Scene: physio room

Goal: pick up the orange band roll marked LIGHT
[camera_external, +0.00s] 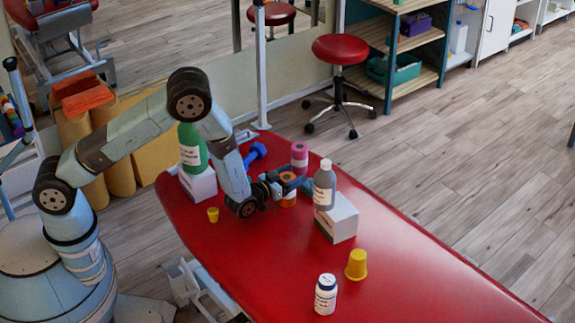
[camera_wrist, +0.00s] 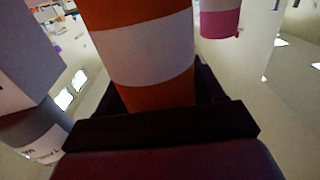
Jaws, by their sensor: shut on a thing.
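The orange band roll (camera_external: 288,201) is on or just above the red table, between my gripper's jaws; I cannot tell whether it touches the top. In the wrist view the orange roll (camera_wrist: 145,45) fills the upper middle, with a white label band around it whose print I cannot read. My gripper (camera_external: 286,189) is shut on this roll, reaching in from the left. In the wrist view the dark jaws (camera_wrist: 160,112) lie across the roll's near end. A pink roll (camera_external: 299,155) stands just behind; it also shows in the wrist view (camera_wrist: 220,22).
A grey bottle (camera_external: 324,187) and a white box (camera_external: 341,219) stand close on the right. A green bottle (camera_external: 192,148) on another white box (camera_external: 199,183), and a blue dumbbell (camera_external: 256,153), are left. Yellow cups (camera_external: 356,265) and a pill bottle (camera_external: 326,294) are nearer. The table's (camera_external: 430,280) right part is clear.

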